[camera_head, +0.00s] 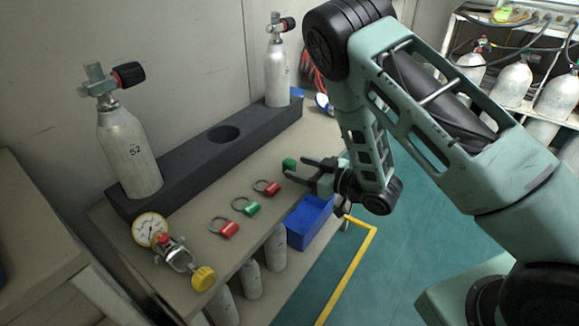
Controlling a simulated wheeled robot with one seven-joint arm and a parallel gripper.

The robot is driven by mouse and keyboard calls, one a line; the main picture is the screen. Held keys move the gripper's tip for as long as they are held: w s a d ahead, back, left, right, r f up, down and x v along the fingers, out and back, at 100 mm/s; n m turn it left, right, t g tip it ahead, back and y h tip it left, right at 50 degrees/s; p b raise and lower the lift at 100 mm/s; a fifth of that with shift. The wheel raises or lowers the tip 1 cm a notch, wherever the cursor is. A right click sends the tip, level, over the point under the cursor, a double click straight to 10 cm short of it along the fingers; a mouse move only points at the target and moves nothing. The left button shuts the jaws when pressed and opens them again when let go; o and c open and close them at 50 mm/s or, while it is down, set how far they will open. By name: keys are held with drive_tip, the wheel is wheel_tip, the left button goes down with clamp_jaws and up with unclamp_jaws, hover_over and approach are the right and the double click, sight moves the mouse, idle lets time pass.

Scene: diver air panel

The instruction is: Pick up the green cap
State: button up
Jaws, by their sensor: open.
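A small green block-shaped piece, which looks like the green cap (289,164), is on the bench just beyond my gripper's fingertips. My gripper (295,169) is open, with its two dark fingers spread and pointing left toward the green cap. The cap shows near the tips, beside the upper finger. I cannot tell from this view whether it lies between the fingers or touches one. Nothing is visibly held.
Ring tags lie on the bench: red (229,229), green (252,209) and red (272,188). A dark block holds two cylinders (128,155) (277,75) around an empty hole. A gauge regulator (168,248) lies at front left. A blue bin (309,223) sits by the bench edge.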

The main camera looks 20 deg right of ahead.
sight(284, 162)
drive_tip(key=shift+b+x, duration=0.3)
drive_tip(key=shift+x, duration=2.75)
drive_tip(key=shift+r, duration=0.1)
drive_tip(key=shift+c, duration=0.4)
drive_tip(key=c, duration=1)
